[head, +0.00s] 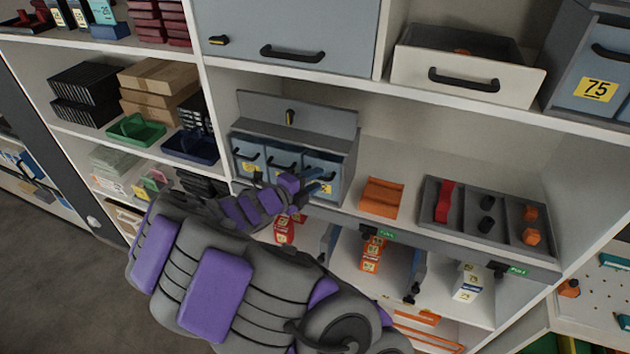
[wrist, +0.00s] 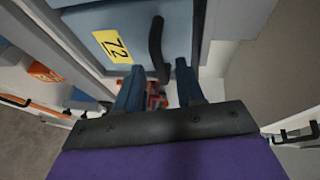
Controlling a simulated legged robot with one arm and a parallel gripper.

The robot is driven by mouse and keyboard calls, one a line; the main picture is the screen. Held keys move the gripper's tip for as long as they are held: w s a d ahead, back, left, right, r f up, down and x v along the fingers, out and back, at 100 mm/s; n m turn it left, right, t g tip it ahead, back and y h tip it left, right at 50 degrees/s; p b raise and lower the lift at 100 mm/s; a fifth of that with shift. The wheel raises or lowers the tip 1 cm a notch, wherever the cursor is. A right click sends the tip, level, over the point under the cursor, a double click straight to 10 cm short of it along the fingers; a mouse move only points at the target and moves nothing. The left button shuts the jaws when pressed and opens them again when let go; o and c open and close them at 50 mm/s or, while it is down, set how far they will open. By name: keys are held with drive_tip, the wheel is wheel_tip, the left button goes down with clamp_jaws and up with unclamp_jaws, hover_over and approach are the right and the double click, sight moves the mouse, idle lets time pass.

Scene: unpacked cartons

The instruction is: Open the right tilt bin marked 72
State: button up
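The right tilt bin (head: 325,163) is a blue-grey box in a grey three-bin unit on the middle shelf. In the wrist view its front (wrist: 90,18) fills the top, with a yellow label 72 (wrist: 112,45) and a black curved handle (wrist: 156,45). In the head view my gripper (head: 318,181) is at this bin's front and partly covers its label. In the wrist view my gripper (wrist: 159,78) is open, its two blue fingers apart, with the handle's lower end seen between the tips. Contact cannot be told. The bin looks closed.
Two more tilt bins (head: 248,153) stand to the left in the unit. An orange tray (head: 381,197) and a grey divided tray (head: 470,239) lie to the right on the shelf. A blue-grey drawer front (head: 290,25) and a white drawer (head: 465,72) are above.

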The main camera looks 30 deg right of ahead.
drive_tip(key=shift+w+d+f, duration=0.1)
drive_tip(key=shift+d, duration=0.35)
clamp_jaws()
idle(0.5)
